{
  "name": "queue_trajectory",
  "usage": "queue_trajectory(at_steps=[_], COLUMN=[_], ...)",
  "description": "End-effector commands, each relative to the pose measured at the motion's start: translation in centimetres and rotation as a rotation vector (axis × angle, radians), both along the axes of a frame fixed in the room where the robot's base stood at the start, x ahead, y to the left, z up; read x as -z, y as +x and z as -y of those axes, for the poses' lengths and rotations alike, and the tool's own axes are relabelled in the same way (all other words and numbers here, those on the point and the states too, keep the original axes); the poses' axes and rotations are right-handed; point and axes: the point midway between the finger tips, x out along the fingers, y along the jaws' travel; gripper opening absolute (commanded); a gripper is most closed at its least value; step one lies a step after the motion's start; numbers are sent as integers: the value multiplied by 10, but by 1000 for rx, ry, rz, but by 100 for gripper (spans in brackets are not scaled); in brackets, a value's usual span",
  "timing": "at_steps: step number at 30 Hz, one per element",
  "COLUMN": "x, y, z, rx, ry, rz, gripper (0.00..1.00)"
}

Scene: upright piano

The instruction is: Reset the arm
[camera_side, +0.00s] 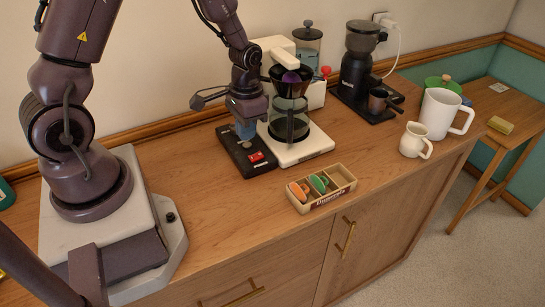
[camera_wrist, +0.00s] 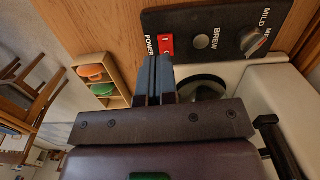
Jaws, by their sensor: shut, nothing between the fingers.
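My gripper (camera_side: 246,130) points down just above the black control box at the coffee maker's left front. In the wrist view, its two blue-grey fingers (camera_wrist: 153,80) are shut together with nothing between them. The fingertips are close to the red power switch (camera_wrist: 166,43); I cannot tell whether they touch it. The control box (camera_wrist: 215,15) also carries a grey "BREW" button (camera_wrist: 201,42) and a knob marked "MILD" (camera_wrist: 255,40). In the side view, the red switch (camera_side: 257,157) shows clear of the fingers.
The coffee maker (camera_side: 306,146) with its dark glass carafe stands right beside my gripper. A wooden box (camera_side: 343,188) with orange and green items sits in front. A glass press (camera_side: 307,42), black grinder (camera_side: 358,70), and white pitchers (camera_side: 437,112) stand farther right. Counter left of the box is clear.

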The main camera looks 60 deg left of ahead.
Motion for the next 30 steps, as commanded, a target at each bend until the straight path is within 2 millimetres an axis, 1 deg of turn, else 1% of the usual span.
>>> queue_trajectory(at_steps=[1,5,6,8,12,18,21,24,27,30], x=[-7,-43,-57,-78,-125,-183,-205,-222,-235,-243], y=[-11,-22,-26,-31,-48,-80,-94,-105,-110,-113], z=[3,13,17,23,39,62,71,78,82,85], rx=[-26,-56,-60,-67,-68,-47,-26,0,21,33], ry=[-7,0,4,11,25,34,34,33,31,28], rz=[-31,-22,-10,14,91,247,337,426,498,543], gripper=[0,0,0,0,0,0,0,0,0,0])
